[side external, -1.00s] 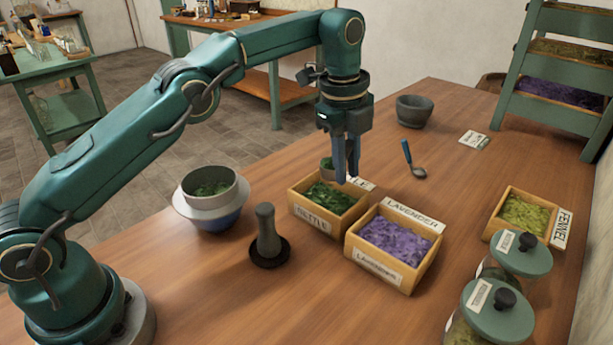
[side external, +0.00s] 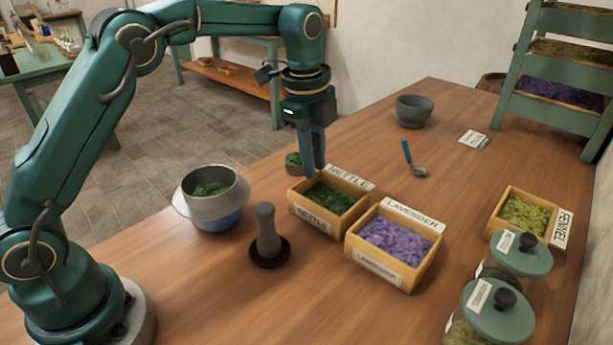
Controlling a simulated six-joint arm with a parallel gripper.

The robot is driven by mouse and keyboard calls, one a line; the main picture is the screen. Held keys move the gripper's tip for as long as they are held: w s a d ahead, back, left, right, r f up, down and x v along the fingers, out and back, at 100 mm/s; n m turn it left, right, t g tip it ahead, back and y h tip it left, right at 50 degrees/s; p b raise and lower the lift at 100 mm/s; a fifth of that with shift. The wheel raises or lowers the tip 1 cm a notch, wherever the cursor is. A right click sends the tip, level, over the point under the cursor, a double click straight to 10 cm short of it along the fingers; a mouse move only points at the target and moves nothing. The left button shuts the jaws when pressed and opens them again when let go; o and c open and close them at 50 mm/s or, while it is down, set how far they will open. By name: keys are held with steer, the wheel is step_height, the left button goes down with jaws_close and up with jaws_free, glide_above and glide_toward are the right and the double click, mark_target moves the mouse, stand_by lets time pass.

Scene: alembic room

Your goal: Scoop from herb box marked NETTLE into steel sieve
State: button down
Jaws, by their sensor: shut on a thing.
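The wooden herb box marked NETTLE (side external: 318,226) stands mid-table and holds dark green leaves. My gripper (side external: 314,172) is above the back left of the NETTLE box, fingers pointing down. It is shut on a small dark scoop (side external: 294,169), which is heaped with green leaves and sits left of the fingers. The scoop's handle is hidden by the fingers.
A LAVENDER box (side external: 378,268) adjoins the NETTLE box on the right. A dark pestle and dish (side external: 268,245) stand in front, between sieve and boxes. A blue-handled spoon (side external: 408,155), a grey mortar (side external: 414,112), a FENNEL box (side external: 497,238) and lidded jars (side external: 498,308) lie farther right.

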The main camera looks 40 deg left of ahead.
steer(key=s+a+r+n+t+h, duration=0.3)
steer(key=s+a+n+h, duration=0.4)
steer(key=s+a+h, duration=0.4)
steer(key=shift+s+a+r+t, duration=0.25)
steer(key=shift+a+r+t, duration=0.25)
steer(key=shift+a, duration=0.75)
steer(key=shift+r, duration=0.25)
stand_by(0.9)
step_height(320, 180, up, 3)
steer(key=g+y, duration=0.1)
steer(key=y, duration=0.3)
steer(key=g+y, duration=0.1)
steer(key=y, duration=0.3)
steer(key=g+y, duration=0.2)
steer(key=y, duration=0.1)
steer(key=shift+m+y, duration=0.3)
steer(key=shift+y, duration=0.1)
